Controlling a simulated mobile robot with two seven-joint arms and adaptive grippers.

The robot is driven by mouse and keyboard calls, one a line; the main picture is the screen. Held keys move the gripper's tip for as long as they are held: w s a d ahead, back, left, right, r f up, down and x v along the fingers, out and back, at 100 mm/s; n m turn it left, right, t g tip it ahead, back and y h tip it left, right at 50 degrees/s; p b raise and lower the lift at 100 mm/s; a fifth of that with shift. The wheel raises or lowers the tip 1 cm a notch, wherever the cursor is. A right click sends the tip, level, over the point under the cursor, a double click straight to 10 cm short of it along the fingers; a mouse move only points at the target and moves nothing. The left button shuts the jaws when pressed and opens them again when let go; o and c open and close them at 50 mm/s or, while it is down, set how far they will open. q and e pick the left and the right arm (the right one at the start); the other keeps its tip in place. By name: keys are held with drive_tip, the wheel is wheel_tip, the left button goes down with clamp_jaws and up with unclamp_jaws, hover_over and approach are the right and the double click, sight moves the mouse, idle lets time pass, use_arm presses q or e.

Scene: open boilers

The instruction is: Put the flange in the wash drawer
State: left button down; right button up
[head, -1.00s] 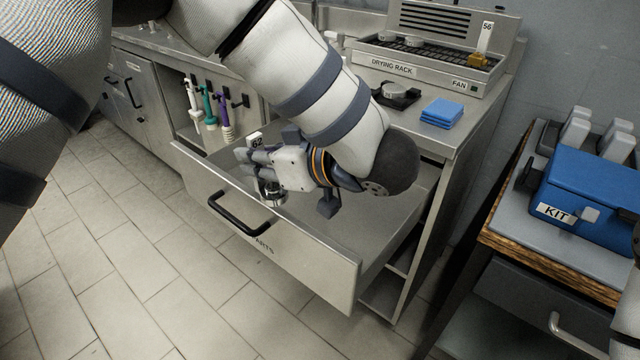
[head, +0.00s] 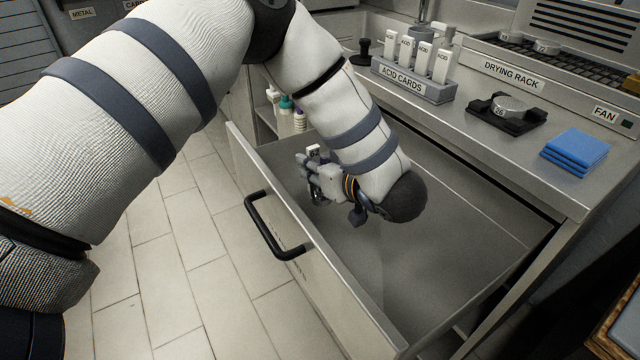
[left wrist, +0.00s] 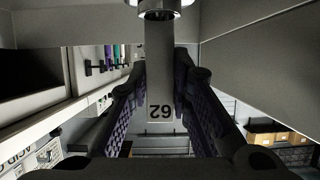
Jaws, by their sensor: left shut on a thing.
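The flange (left wrist: 160,50) is a metal ring piece on a flat grey tag marked 62. Its ring shows at the top of the left wrist view, and in the head view its white tag end (head: 314,150) sticks up. My left gripper (head: 308,174) is shut on the tag, with one pad on each side of it. In the head view the flange's metal end is mostly hidden by the gripper. The wash drawer (head: 440,270) is a wide steel drawer, pulled open. The gripper and flange are over its left part, near the front panel. The visible drawer floor is bare. My right gripper is out of view.
The steel counter above the drawer holds a drying rack (head: 520,76), an acid cards holder (head: 410,84), a round part marked 26 (head: 508,106) on a black stand, and folded blue cloths (head: 575,150). The drawer's black handle (head: 268,228) sticks out over open tiled floor.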

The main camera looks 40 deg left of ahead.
use_arm(q)
drive_tip(key=f, duration=0.2)
drive_tip(key=w+a+f, duration=0.1)
drive_tip(key=f, duration=0.1)
drive_tip(key=a+f+b, duration=0.1)
drive_tip(key=f, duration=0.1)
drive_tip(key=shift+w+f, duration=0.1)
drive_tip(key=shift+w, duration=0.1)
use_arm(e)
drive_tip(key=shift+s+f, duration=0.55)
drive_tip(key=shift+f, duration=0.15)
use_arm(q)
drive_tip(key=c, duration=1.5)
unclamp_jaws()
drive_tip(key=shift+o, duration=0.2)
